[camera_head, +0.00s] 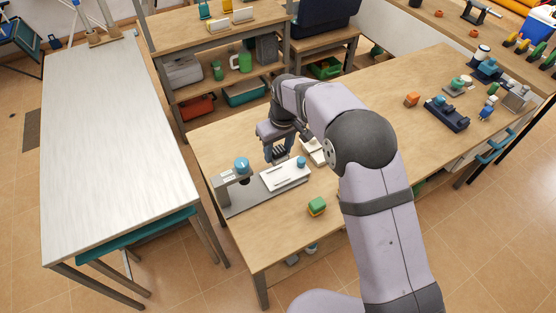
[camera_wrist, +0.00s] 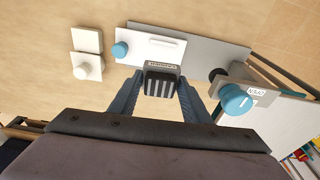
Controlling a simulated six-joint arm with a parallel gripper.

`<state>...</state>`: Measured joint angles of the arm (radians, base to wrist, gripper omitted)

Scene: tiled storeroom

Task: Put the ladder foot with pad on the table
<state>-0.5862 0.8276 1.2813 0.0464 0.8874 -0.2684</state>
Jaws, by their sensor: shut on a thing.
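The ladder foot (camera_wrist: 162,82) is a small dark block with pale ribs on its near face. In the wrist view it sits between the two fingertips of my gripper (camera_wrist: 160,90), which is shut on it. In the head view my gripper (camera_head: 279,153) hangs over the wooden table (camera_head: 375,110), just behind a white plate; the foot is small and dark there. Whether the foot touches anything below is hard to tell. A second table (camera_head: 110,140) with a pale grey top stands at the left, its top mostly bare.
Close to my gripper is a grey fixture (camera_head: 262,196) with a blue knob (camera_head: 241,164) and a white plate (camera_head: 285,175). A white block with a knob (camera_wrist: 88,66) lies beside it. A floor gap separates the tables.

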